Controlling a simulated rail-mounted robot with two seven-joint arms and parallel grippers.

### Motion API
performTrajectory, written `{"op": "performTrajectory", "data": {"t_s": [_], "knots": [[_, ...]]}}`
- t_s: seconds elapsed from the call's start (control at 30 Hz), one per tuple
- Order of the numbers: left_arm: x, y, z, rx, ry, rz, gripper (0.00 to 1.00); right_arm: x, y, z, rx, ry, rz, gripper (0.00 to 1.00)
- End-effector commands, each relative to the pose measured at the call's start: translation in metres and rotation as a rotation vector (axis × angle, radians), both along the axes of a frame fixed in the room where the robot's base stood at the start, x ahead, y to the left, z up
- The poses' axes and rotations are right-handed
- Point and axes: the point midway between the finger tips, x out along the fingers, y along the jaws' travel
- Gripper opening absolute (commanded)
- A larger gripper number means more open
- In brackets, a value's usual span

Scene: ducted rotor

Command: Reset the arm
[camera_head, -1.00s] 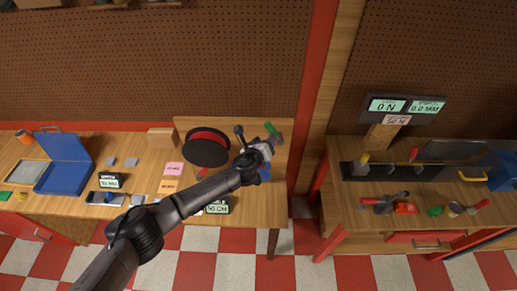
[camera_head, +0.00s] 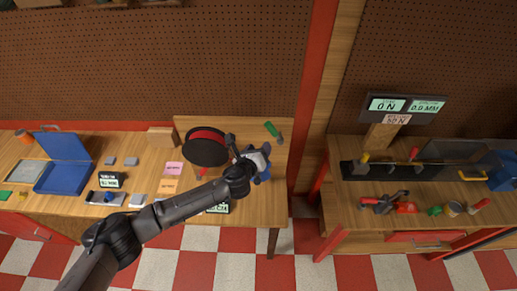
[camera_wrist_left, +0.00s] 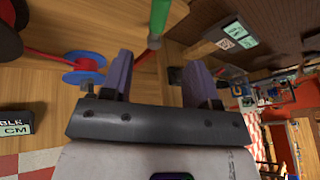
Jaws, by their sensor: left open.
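My left arm reaches in from the lower left in the head view. Its gripper (camera_head: 262,154) is over the right end of the left bench (camera_head: 235,211), near a green-handled tool (camera_head: 273,131). In the left wrist view the gripper's two fingers (camera_wrist_left: 157,75) stand wide apart with nothing held between them. The green handle (camera_wrist_left: 159,15) shows beyond the fingers there, apart from them. My right gripper does not show.
A black reel with a red band (camera_head: 206,147) stands left of the gripper. A blue spool (camera_wrist_left: 85,72) lies close by in the left wrist view. A blue case (camera_head: 65,165) is further left. The right bench (camera_head: 347,212) holds hand tools, beyond a gap.

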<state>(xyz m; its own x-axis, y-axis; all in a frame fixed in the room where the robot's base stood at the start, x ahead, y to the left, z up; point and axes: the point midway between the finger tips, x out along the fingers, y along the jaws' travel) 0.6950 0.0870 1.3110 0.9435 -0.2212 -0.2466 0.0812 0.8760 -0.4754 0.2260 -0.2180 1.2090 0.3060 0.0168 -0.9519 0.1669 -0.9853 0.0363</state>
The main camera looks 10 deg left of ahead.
Motion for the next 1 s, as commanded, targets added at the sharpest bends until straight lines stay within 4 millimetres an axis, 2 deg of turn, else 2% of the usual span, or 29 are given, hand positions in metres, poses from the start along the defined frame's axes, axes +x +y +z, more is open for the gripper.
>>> {"op": "performTrajectory", "data": {"t_s": [0.37, 0.47, 0.6, 0.67, 0.77, 1.0], "knots": [[0.000, 0.000, 0.000, -0.049, 0.012, 0.013, 0.55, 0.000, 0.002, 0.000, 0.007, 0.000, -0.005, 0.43], [0.001, 0.005, -0.001, -0.151, 0.039, 0.072, 0.55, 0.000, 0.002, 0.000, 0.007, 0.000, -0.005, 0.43], [0.002, 0.025, -0.006, -0.367, 0.099, 0.266, 0.55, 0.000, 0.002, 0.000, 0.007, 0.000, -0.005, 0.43], [-0.004, 0.026, -0.003, -0.482, 0.120, 0.346, 0.55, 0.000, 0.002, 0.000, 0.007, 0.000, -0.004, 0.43], [-0.018, 0.020, 0.018, -0.707, 0.146, 0.462, 0.55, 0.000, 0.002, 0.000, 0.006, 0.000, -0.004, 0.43], [-0.057, 0.007, 0.126, -1.319, 0.191, 0.639, 0.55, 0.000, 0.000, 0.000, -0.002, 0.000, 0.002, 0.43]]}}
